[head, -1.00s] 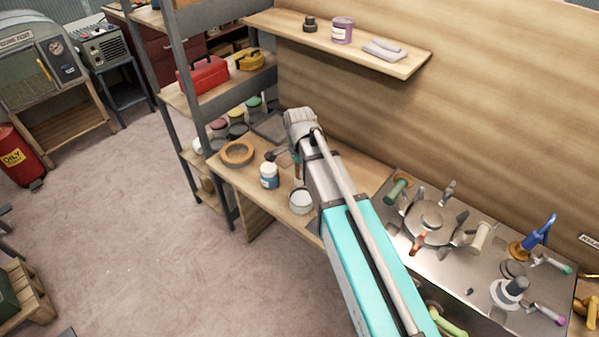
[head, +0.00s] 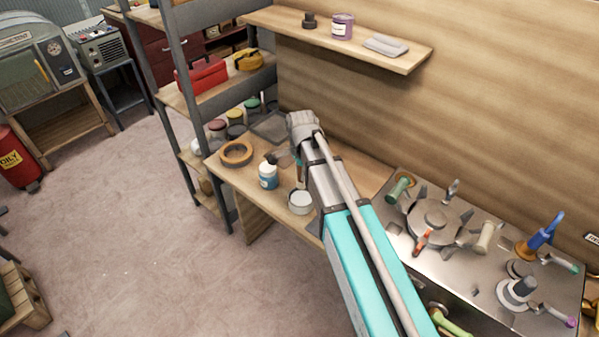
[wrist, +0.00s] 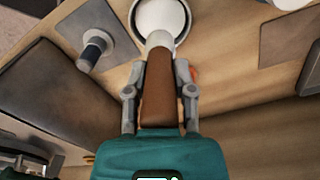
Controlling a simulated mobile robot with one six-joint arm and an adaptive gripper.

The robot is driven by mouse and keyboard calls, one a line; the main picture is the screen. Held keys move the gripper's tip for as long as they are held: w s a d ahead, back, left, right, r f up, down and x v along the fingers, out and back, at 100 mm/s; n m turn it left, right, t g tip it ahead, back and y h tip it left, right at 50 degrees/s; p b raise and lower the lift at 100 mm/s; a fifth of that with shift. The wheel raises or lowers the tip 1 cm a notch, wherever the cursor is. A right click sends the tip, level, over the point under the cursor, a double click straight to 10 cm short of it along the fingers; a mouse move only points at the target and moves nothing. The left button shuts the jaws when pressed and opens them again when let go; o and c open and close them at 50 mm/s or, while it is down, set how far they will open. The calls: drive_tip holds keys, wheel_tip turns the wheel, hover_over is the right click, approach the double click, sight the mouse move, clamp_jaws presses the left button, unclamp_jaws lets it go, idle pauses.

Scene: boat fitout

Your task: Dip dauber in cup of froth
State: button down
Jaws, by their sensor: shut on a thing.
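In the wrist view my gripper (wrist: 159,92) is shut on the brown handle (wrist: 158,90) of the dauber. The dauber's pale head (wrist: 159,40) points away from me and overlaps the near rim of the cup of froth (wrist: 161,16). I cannot tell whether the head touches the froth. In the head view the cup (head: 300,202) stands on the wooden bench, left of my arm. My gripper is mostly hidden behind the arm there, just above and behind the cup.
A white jar with a blue label (head: 268,177) stands left of the cup, with a brown ring (head: 237,153) beyond. In the wrist view a dark-topped knob (wrist: 95,50) stands on a grey plate. A metal worktop (head: 485,262) with fittings lies right of my arm.

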sight(301, 185)
drive_tip(key=shift+f+b, duration=2.35)
drive_tip(key=shift+f, duration=0.25)
drive_tip(key=shift+f+b, duration=0.55)
drive_tip(key=shift+b, duration=0.05)
idle(1.0)
drive_tip(key=shift+r, duration=0.1)
drive_tip(key=shift+r+p, duration=3.45)
drive_tip(key=shift+p, duration=0.1)
drive_tip(key=shift+r+p, duration=1.1)
